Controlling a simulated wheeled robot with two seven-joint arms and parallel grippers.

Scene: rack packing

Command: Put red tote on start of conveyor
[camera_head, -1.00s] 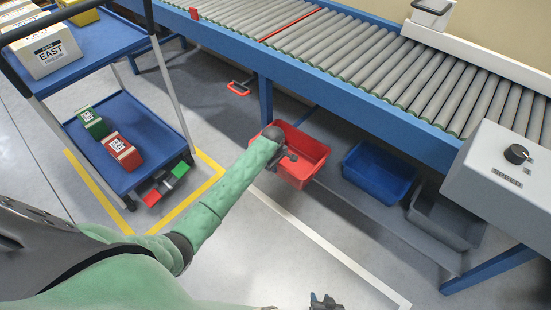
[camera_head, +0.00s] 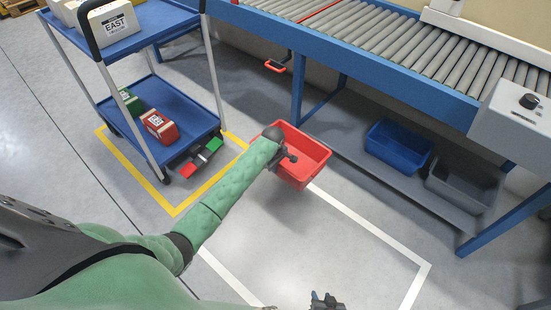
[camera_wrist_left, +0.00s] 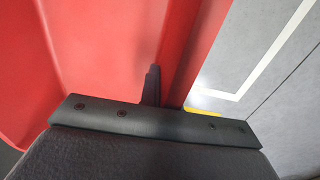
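The red tote (camera_head: 308,151) hangs over the floor in front of the conveyor, clear of the blue and grey totes. My left gripper (camera_head: 286,158) is shut on its near left rim. In the left wrist view the red tote's wall (camera_wrist_left: 95,45) fills the left side, and a dark finger (camera_wrist_left: 151,84) lies against the rim; the other finger is hidden. The conveyor (camera_head: 400,45) runs across the top, its rollers above the tote's height. My right gripper (camera_head: 325,301) shows only partly at the bottom edge, and its opening is unclear.
Under the conveyor stand a blue tote (camera_head: 398,146) and a grey tote (camera_head: 463,184). A blue cart (camera_head: 178,98) with boxes stands at the left. A control box (camera_head: 520,115) is at the right. The floor before me is clear.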

